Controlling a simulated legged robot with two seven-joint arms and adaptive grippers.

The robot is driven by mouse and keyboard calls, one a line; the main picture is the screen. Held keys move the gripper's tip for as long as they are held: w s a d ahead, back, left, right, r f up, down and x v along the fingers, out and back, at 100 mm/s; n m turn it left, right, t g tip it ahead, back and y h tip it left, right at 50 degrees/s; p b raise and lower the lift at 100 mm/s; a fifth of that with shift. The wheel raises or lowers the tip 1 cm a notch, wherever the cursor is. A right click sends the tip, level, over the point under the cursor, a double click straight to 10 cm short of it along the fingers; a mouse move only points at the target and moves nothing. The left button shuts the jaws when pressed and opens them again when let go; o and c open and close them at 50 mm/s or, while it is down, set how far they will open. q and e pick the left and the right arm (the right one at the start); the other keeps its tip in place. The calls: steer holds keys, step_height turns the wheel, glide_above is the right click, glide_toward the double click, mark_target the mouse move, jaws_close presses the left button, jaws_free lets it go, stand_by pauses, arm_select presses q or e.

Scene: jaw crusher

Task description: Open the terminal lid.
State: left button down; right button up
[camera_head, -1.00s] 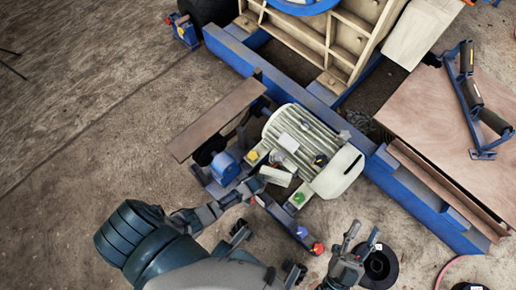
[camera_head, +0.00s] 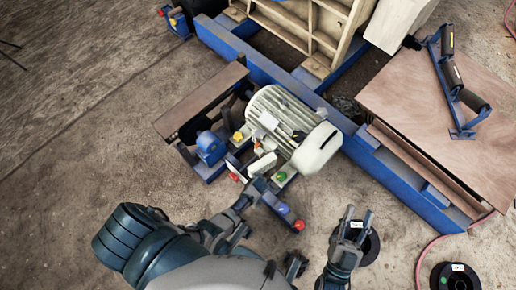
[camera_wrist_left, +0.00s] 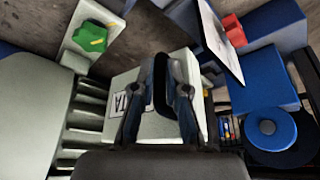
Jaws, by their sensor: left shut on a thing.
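The terminal box with its pale lid (camera_head: 262,164) sits on the side of the ribbed, cream electric motor (camera_head: 284,112). In the left wrist view the lid (camera_wrist_left: 115,125) is pale, with a dark-edged label. My left gripper (camera_head: 258,184) is at the lid's near edge. In the wrist view its two dark fingers (camera_wrist_left: 160,90) are closed in front of the pale lid. What lies between the fingers is mostly hidden by them. My right gripper (camera_head: 357,212) is open and empty, low in the head view, clear of the motor.
A blue frame beam (camera_head: 270,80) runs behind the motor. A brown plate (camera_head: 200,100) and a small blue motor (camera_head: 210,146) stand left. A black spool (camera_head: 367,246) lies by my right gripper. A brown panel (camera_head: 440,110) is at right.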

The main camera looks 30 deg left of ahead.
arm_select(q)
steer(key=d, duration=0.1)
steer(key=w+d, duration=0.1)
steer(key=d, duration=0.1)
steer(key=shift+w+r, duration=0.25)
steer(key=shift+w, duration=0.15)
steer(key=c, duration=1.2)
jaws_free()
steer(key=shift+a, duration=0.1)
arm_select(e)
steer(key=shift+s+a+r+t, duration=0.1)
steer(key=shift+s+r+t, duration=0.2)
steer(key=shift+r+t, duration=0.35)
arm_select(q)
steer(key=shift+s+d, duration=0.1)
steer(key=shift+d, duration=0.1)
arm_select(e)
steer(key=shift+s, duration=0.15)
